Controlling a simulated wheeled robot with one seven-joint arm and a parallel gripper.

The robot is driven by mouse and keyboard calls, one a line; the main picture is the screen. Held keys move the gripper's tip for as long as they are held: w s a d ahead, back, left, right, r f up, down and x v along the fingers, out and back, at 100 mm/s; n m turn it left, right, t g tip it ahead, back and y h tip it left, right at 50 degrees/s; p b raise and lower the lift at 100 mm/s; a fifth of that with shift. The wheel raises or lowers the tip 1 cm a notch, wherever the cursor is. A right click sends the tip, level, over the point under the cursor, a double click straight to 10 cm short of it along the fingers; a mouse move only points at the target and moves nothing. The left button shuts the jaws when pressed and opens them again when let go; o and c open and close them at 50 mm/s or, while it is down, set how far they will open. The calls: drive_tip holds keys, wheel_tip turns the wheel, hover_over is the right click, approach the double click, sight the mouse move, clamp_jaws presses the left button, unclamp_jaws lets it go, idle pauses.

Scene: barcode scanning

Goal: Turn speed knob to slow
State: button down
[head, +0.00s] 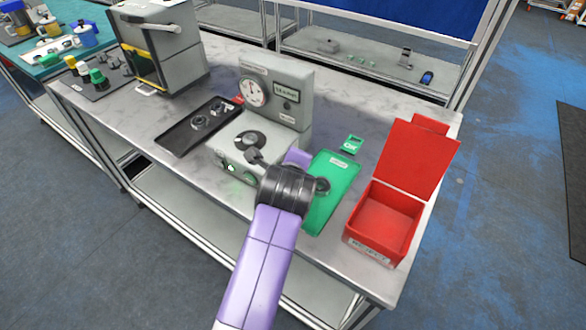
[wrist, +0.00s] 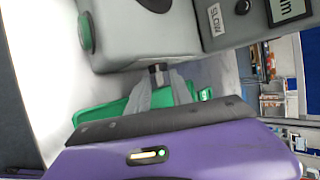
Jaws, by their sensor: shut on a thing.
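The grey testing machine (head: 236,152) stands on the table, with a round dark disc on its top and a green button on its front. It fills the upper part of the wrist view (wrist: 130,45). My gripper (head: 257,160) is at the machine's right front side. In the wrist view, its grey fingers (wrist: 158,74) are closed around a small dark knob (wrist: 157,67) at the machine's side. The fingers and wrist hide most of the knob, and its pointer cannot be seen.
A green tray (head: 340,172) with a dark round part lies right of my wrist. An open red box (head: 388,215) stands farther right. A black tray (head: 183,141) with metal parts is left of the machine. The gauge panel (head: 285,92) rises behind.

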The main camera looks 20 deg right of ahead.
drive_tip(key=shift+d, duration=0.1)
drive_tip(key=c, duration=1.5)
unclamp_jaws()
drive_tip(key=b+v, duration=0.1)
drive_tip(key=v, duration=0.6)
drive_tip(key=shift+s+r, duration=0.2)
drive_tip(key=shift+s, duration=0.05)
